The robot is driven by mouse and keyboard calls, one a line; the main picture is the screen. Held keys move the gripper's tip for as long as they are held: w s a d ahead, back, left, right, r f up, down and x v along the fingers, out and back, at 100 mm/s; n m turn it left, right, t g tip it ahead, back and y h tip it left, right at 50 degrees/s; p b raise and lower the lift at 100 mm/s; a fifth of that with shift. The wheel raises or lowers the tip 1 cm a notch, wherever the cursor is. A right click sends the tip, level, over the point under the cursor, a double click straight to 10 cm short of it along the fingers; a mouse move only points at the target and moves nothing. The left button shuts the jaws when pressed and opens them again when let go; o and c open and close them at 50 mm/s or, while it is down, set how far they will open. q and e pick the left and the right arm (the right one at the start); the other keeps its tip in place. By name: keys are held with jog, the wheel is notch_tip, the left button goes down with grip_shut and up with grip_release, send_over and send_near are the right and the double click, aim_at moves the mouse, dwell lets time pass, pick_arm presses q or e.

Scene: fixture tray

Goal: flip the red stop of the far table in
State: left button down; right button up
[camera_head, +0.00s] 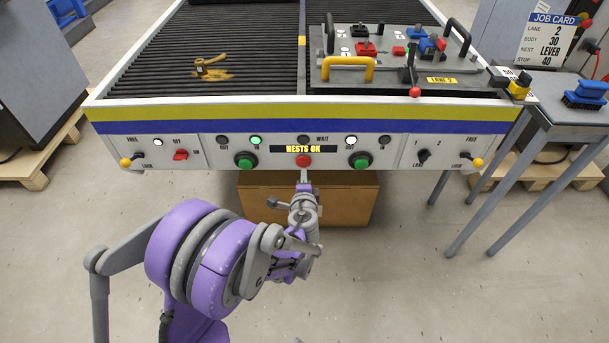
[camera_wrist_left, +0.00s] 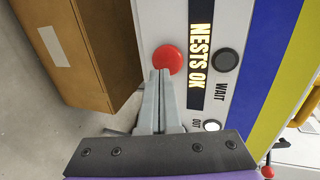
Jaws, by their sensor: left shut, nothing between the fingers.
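The machine table (camera_head: 300,113) has a slatted bed and a white front panel. No part marked as the red stop shows, and I cannot tell which red part it is. A lever with a red ball (camera_head: 415,91) stands at the fixture tray's front edge; a red ball (camera_wrist_left: 267,171) also shows in the left wrist view. My left gripper (camera_head: 304,174) is shut and empty, its tips just at the red button (camera_head: 303,160) below the "NESTS OK" display (camera_head: 303,149). In the left wrist view the fingertips (camera_wrist_left: 158,75) overlap the button's edge; contact is unclear.
The fixture tray (camera_head: 345,87) with handles and red and blue blocks sits on the bed's right. A brass-coloured piece (camera_head: 212,67) lies on the left. Green buttons (camera_head: 245,160) flank the red one. A wooden box (camera_head: 260,200) stands below; a side table (camera_head: 565,115) is right.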

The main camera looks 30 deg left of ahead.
pick_arm(q)
jog(key=p+v, duration=0.2)
jog(key=v, duration=0.8)
jog(key=shift+s, duration=0.3)
jog(key=shift+d, duration=0.1)
